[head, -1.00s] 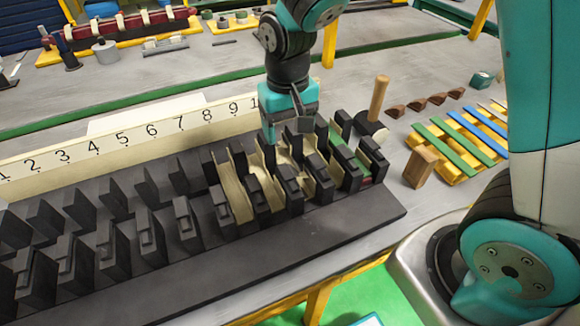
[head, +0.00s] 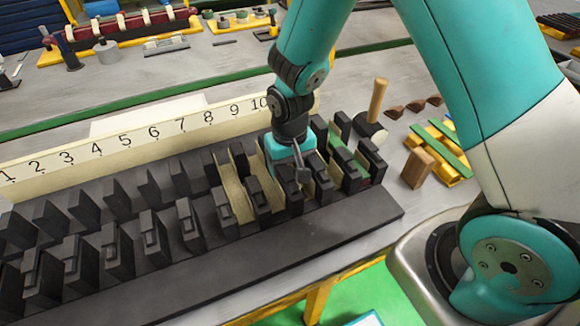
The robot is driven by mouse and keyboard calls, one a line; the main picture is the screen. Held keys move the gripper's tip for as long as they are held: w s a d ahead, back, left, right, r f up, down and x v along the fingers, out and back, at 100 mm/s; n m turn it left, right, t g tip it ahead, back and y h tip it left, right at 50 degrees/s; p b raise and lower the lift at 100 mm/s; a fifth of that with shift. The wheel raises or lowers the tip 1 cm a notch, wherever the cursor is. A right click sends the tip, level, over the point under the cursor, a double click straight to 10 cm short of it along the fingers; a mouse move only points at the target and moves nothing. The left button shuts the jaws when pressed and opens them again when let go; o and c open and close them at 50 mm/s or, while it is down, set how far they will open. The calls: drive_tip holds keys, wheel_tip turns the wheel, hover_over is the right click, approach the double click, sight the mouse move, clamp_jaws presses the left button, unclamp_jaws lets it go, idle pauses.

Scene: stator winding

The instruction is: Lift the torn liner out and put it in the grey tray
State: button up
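Cream slot liners stand in the right part of the dark toothed stator block (head: 250,238). One liner (head: 236,194) and another to its right (head: 265,178) show clearly; I cannot tell from here which liner is torn. My gripper (head: 300,174) is low among the teeth, just right of these two liners, near the number 10 end. Its fingers are small and partly hidden by the teeth, so I cannot tell whether they are open or hold a liner. I cannot make out a grey tray in this view.
A cream number strip (head: 125,142) runs behind the block. To the right are a wooden-handled mallet (head: 376,102), a wooden block (head: 416,168) and a yellow rack with green strips (head: 447,135). Tooth tops crowd closely around my gripper.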

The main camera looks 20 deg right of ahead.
drive_tip(key=shift+c, duration=0.4)
drive_tip(key=c, duration=0.7)
drive_tip(key=shift+c, duration=0.2)
wheel_tip(320, 180, up, 20)
drive_tip(key=shift+b, duration=0.4)
